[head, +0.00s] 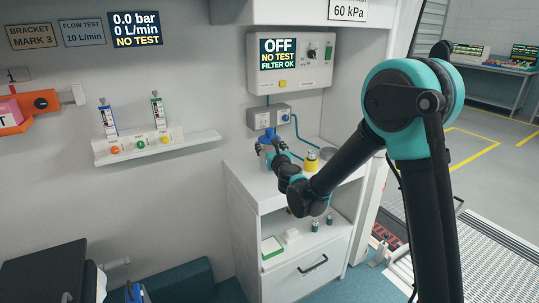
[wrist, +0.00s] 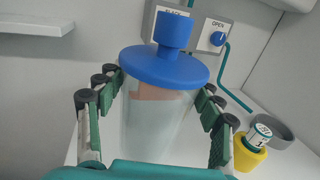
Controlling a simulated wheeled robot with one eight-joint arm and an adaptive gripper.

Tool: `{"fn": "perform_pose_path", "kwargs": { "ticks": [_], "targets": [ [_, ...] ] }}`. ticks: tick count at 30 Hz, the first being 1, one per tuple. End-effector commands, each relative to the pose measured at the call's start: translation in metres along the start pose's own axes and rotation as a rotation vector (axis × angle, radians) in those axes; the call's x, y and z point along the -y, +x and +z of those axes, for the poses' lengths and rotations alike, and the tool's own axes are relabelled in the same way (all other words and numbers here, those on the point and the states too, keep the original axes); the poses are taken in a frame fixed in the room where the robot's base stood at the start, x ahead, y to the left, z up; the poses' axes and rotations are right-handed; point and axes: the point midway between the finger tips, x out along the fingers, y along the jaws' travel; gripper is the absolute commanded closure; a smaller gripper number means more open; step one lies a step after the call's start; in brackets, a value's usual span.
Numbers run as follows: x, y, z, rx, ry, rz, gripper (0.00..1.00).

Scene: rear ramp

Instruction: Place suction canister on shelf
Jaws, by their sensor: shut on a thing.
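The suction canister (wrist: 152,125) is a clear cylinder with a wide blue lid and a blue cap on top. My gripper (wrist: 163,100) is shut on the canister, with a finger on each side below the lid. The canister looks close to upright, leaning slightly in the wrist view. In the head view its blue top (head: 267,137) shows above the white cabinet (head: 246,171), partly hidden by my gripper and arm. The canister's base is hidden, so I cannot tell whether it touches the cabinet top. The cabinet has an open shelf (head: 290,240) below its top.
A yellow container (wrist: 248,153) and a grey round holder (wrist: 272,131) stand right of the canister. A teal hose (wrist: 229,88) runs down the wall behind. Small bottles (head: 315,225) and a green-edged box (head: 271,247) sit on the open shelf. A wall shelf (head: 157,150) is at left.

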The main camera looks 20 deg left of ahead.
Motion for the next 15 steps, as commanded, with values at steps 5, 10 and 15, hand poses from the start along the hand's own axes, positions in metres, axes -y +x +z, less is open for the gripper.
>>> {"fn": "perform_pose_path", "kwargs": {
  "ticks": [5,10,15],
  "targets": [
    [0.000,0.000,-0.020,0.000,0.000,0.000,0.88],
    [0.000,0.000,-0.035,0.000,0.000,0.000,0.88],
    [0.001,0.000,-0.035,0.000,0.000,0.000,0.88]
  ]
}}
